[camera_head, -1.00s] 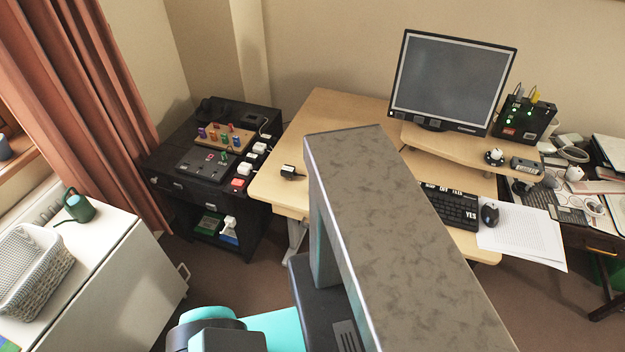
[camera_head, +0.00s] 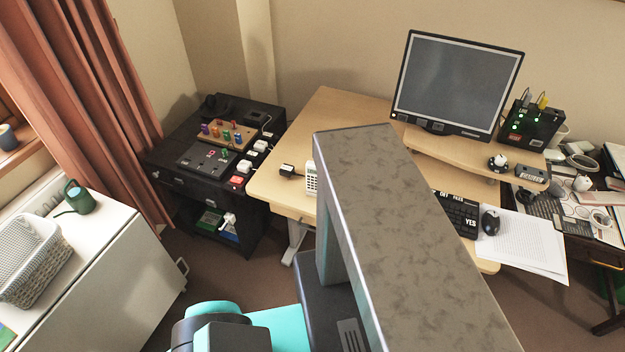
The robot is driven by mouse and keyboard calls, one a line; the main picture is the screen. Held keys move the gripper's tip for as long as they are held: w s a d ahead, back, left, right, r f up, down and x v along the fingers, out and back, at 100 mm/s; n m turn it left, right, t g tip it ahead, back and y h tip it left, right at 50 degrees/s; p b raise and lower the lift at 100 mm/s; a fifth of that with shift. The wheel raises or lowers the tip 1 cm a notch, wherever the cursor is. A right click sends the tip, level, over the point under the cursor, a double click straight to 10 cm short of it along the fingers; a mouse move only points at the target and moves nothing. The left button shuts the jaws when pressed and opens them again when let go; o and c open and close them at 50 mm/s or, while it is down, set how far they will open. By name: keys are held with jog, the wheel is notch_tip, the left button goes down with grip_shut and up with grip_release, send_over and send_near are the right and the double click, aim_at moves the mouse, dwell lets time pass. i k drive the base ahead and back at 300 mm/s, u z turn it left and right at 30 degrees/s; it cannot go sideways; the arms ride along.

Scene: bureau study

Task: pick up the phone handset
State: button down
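I cannot make out the phone handset for certain. A white device with a keypad (camera_head: 311,178) lies on the wooden desk (camera_head: 340,105), partly hidden behind my own body; it may be a phone or a calculator. A dark shape (camera_head: 213,104) at the back left of the black cabinet (camera_head: 180,150) could also be a phone, but it is too dark to tell. My gripper is not in view; only my teal and black arm parts show at the bottom.
The desk bears a monitor (camera_head: 458,85), a keyboard (camera_head: 456,212), a mouse (camera_head: 490,222), papers (camera_head: 525,240) and a small black plug (camera_head: 287,170). The white cabinet (camera_head: 105,270) at left holds a basket (camera_head: 35,262) and a green watering can (camera_head: 78,197). A cluttered side desk stands right.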

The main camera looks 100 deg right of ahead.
aim_at(311, 169)
jog(key=u, duration=1.5)
jog(key=k, duration=0.15)
jog(key=z, duration=3.5)
jog(key=k, duration=0.2)
jog(key=z, duration=1.65)
